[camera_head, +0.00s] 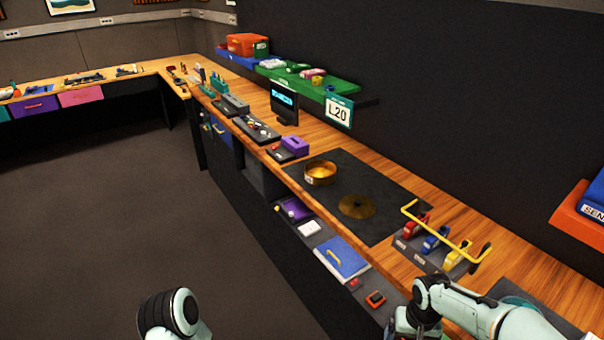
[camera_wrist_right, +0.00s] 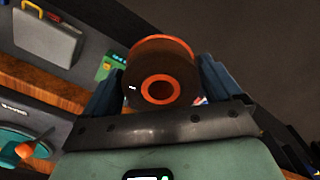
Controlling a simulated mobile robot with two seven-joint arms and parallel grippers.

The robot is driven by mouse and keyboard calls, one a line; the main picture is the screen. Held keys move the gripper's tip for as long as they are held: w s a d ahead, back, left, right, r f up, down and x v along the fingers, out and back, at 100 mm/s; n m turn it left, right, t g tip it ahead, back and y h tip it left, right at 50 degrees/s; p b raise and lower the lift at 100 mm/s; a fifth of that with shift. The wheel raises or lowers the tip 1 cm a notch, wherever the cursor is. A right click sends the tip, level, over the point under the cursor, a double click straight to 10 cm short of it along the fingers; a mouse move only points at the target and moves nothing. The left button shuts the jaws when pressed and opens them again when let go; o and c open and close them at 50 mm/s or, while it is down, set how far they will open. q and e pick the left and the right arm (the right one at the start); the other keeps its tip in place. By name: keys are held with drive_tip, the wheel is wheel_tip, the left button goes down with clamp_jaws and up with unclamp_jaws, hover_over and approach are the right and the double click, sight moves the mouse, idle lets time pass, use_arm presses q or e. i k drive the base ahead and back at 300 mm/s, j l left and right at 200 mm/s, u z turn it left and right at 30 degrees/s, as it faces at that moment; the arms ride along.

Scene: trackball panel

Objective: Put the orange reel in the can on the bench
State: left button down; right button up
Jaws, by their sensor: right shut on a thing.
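The orange reel (camera_wrist_right: 162,58), dark on its sides with an orange rim and an orange ring around its centre hole, sits between the blue-grey fingers of my right gripper (camera_wrist_right: 160,80) in the wrist view. The gripper is shut on it. In the head view my right gripper (camera_head: 402,324) is at the bottom edge, in front of the bench, and the reel cannot be made out there. A round, open brass can (camera_head: 320,172) stands on the dark mat on the bench, well beyond and left of that gripper. My left gripper is out of view; only part of that arm shows.
A rack of red, blue and yellow items with a yellow bar (camera_head: 440,230) stands between my right gripper and the can. A purple box (camera_head: 295,146) is behind the can.

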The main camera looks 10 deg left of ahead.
sight(320, 172)
drive_tip(key=i+j+u, duration=0.15)
drive_tip(key=i+j, duration=1.3)
drive_tip(key=j, duration=0.15)
